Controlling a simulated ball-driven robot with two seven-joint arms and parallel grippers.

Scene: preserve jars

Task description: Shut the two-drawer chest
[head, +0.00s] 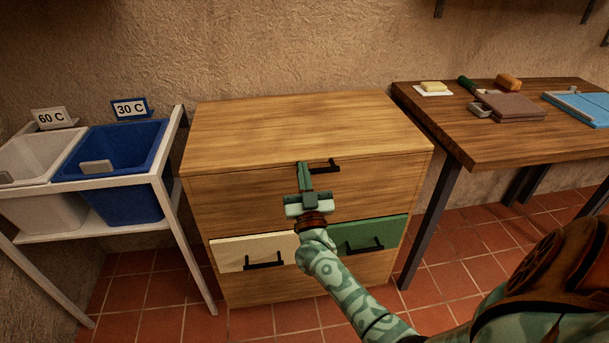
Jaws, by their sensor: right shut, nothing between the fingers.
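The wooden chest (300,115) stands against the wall in the middle of the head view. Its upper front is plain wood with a black handle (325,166) near the top edge. Below, a cream drawer front (235,253) sits on the left and a green drawer front (390,231) on the right, each with a black handle. No clear gap shows above either front; I cannot tell if they stand slightly out. My right gripper (303,167) is shut and empty, its tips at the left end of the upper handle; contact is unclear. It hides part of the middle front. My left gripper is out of view.
A white stand (165,190) with a white bin (30,165) and a blue bin (125,155) is left of the chest. A wooden table (480,137) with butter, a brown block and a blue tray (585,107) is close on the right. Tiled floor in front is partly clear.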

